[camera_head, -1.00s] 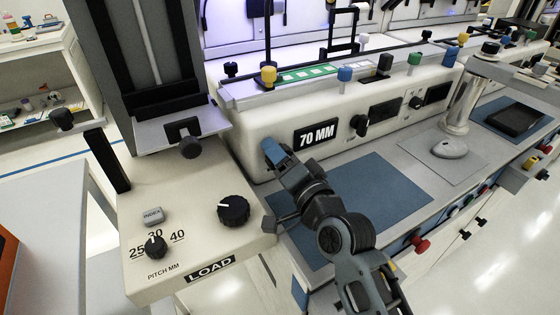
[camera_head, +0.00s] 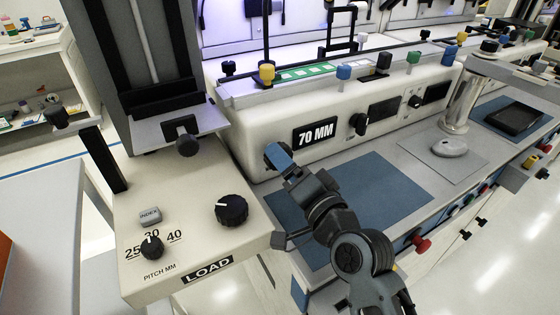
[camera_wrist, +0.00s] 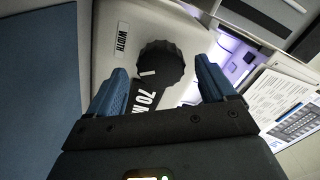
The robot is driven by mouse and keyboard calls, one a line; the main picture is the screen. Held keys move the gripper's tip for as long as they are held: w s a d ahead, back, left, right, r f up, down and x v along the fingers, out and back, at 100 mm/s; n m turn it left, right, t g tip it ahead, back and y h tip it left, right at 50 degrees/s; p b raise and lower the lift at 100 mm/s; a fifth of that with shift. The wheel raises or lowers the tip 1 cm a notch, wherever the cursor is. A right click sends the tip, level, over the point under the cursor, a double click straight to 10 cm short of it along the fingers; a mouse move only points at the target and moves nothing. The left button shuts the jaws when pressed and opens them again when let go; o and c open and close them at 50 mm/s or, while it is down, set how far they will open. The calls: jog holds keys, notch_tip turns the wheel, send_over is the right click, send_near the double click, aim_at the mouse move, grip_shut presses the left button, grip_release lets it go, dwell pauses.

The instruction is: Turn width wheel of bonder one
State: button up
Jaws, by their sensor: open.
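The width wheel (camera_wrist: 160,64) is a black ribbed knob with a white mark on its face, beside a "WIDTH" label (camera_wrist: 122,39) in the wrist view. It stands on the cream front of the bonder near the "70 MM" display (camera_head: 315,133). My gripper (camera_head: 278,156) is left of and below that display in the head view. Its two blue fingers are open, one on each side of the wheel in the wrist view. Whether they touch it cannot be told. In the head view I cannot make out the wheel.
The load unit (camera_head: 190,185) stands at left with a large black knob (camera_head: 231,208), a pitch knob (camera_head: 152,247) and an index button (camera_head: 150,216). A blue mat (camera_head: 385,195) lies on the bench under my arm. A microscope post (camera_head: 462,105) stands at right.

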jog(key=shift+b+v, duration=0.45)
jog(key=shift+v, duration=1.65)
